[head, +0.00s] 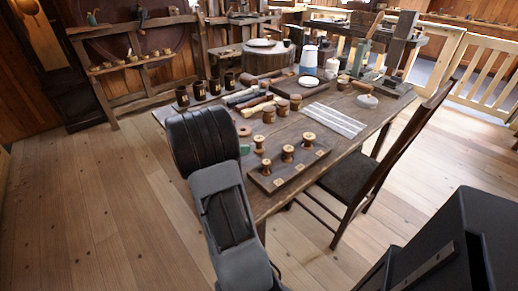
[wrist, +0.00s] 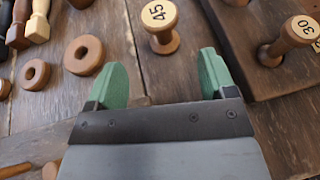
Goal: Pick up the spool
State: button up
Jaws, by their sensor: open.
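A turned wooden spool with a pale top marked 45 (wrist: 160,22) stands on the table beside the dark board, at the top middle of the wrist view. In the head view, this appears to be the spool (head: 259,143) just off the board. A second spool, marked 30 (wrist: 290,38), is on the board at the right. My gripper (wrist: 165,78) is open and empty, its green fingers spread. The 45 spool is beyond the fingertips, roughly in line with the gap. In the head view my arm hides most of the gripper; a green finger (head: 245,149) shows.
The dark board (head: 262,182) carries several spools. Wooden rings (wrist: 83,55) lie left of the fingers, with turned pieces beyond. A chair (head: 362,180) stands at the right side.

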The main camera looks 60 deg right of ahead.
aim_at(260, 145)
jog(key=x, duration=0.3)
jog(key=shift+s+d+f, duration=0.15)
jog(key=shift+d+f, duration=0.05)
jog(key=shift+d, duration=0.15)
jog(key=shift+b+x, duration=0.9)
jog(key=shift+x, duration=1.75)
jog(key=shift+s+a+f, duration=0.1)
jog(key=c, duration=1)
